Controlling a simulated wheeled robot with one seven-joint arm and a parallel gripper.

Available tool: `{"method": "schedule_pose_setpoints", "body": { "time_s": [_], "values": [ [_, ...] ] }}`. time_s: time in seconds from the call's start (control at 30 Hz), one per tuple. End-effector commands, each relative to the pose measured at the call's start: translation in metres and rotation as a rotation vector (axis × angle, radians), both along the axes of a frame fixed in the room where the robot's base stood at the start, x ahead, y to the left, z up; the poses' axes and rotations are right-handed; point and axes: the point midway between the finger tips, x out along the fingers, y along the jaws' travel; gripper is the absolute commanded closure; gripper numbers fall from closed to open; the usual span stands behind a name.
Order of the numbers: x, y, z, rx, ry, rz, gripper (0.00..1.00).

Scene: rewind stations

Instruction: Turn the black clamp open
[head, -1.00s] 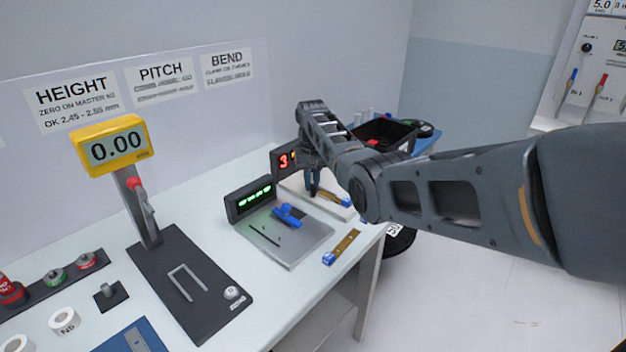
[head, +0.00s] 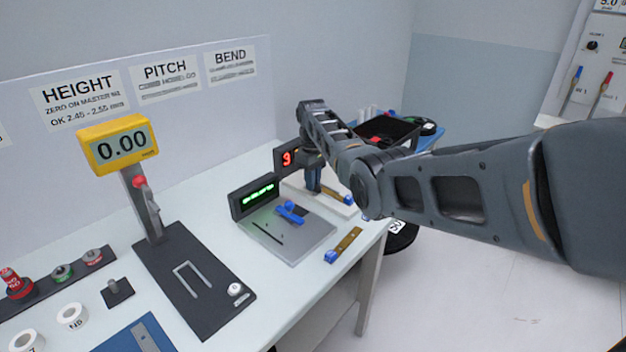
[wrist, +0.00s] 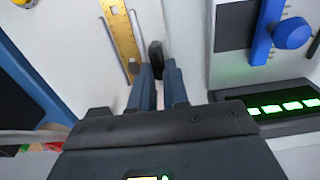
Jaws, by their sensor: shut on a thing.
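The black clamp (wrist: 155,56) shows in the wrist view as a small dark upright piece between my fingertips, beside a brass strip (wrist: 121,38). My gripper (wrist: 156,72) is shut on it, with one blue-grey finger on each side. In the head view my gripper (head: 313,188) points down at the white bend station (head: 336,207), in front of the red-digit display (head: 287,158). The clamp cannot be made out there, behind the fingers and arm.
Next to it is the pitch station, a grey plate (head: 292,244) with a blue clamp (head: 290,212) and a green-lit display (head: 256,196). Another brass strip (head: 347,242) lies near the table's front edge. A black bin (head: 392,130) stands beyond my wrist.

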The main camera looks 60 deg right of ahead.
Motion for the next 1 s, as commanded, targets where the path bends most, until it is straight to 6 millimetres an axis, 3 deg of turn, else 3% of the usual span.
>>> {"method": "schedule_pose_setpoints", "body": {
  "time_s": [0.47, 0.5, 0.73, 1.0],
  "values": [
    [0.0008, -0.0003, 0.0012, -0.001, -0.002, 0.016, 1.00],
    [0.0008, -0.0003, 0.0012, -0.002, -0.003, 0.015, 0.83],
    [0.0005, -0.0001, 0.0007, -0.001, -0.002, 0.014, 0.61],
    [0.0003, 0.0000, 0.0014, 0.000, -0.001, 0.014, 0.60]
  ]
}}
